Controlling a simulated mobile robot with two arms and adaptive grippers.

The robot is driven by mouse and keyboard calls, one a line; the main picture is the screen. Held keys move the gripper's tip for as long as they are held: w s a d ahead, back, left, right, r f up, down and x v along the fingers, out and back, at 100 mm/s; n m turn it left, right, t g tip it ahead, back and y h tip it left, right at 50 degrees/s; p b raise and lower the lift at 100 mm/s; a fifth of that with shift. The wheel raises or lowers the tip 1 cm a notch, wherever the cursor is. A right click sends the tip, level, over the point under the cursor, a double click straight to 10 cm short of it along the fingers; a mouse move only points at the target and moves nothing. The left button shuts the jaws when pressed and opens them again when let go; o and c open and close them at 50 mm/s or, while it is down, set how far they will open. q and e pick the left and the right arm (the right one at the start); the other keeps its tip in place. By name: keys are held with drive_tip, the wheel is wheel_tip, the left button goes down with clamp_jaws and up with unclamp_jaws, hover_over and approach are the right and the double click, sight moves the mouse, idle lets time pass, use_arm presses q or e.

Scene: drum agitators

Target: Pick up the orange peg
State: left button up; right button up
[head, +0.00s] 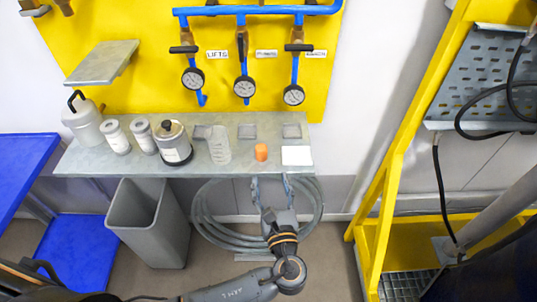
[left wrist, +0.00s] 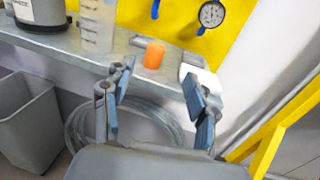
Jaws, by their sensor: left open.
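The orange peg (head: 261,152) stands upright on the grey metal shelf, toward its right end. It also shows in the left wrist view (left wrist: 154,54), beyond the fingers and a little left of the middle of the gap between them. My left gripper (head: 271,182) is open and empty, just in front of the shelf's front edge and below the peg in the head view. Its fingers point toward the shelf and do not touch the peg. My right gripper is not in view.
On the shelf (head: 85,163), a clear cylinder (head: 219,146) stands left of the peg and a white card (head: 296,155) lies right of it. Several containers stand farther left. A grey bin (head: 150,225) and a coiled hose (head: 205,222) are below. Gauges (head: 244,87) hang behind.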

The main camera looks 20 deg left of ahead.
sight(262, 152)
use_arm(q)
drive_tip(key=x, duration=0.4)
drive_tip(key=p+x, duration=0.1)
drive_tip(key=x, duration=0.3)
drive_tip(key=p+x, duration=0.1)
drive_tip(key=x, duration=0.3)
drive_tip(key=shift+s+a+f, duration=0.15)
drive_tip(key=shift+a+f, duration=0.1)
drive_tip(key=shift+f, duration=0.05)
drive_tip(key=shift+w+a+f, duration=0.1)
drive_tip(key=shift+w+a, duration=0.1)
drive_tip(key=shift+w, duration=0.25)
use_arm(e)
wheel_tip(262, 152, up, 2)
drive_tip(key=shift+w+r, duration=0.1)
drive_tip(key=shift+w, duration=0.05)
use_arm(q)
drive_tip(key=shift+s, duration=0.1)
drive_tip(key=c, duration=1)
clamp_jaws()
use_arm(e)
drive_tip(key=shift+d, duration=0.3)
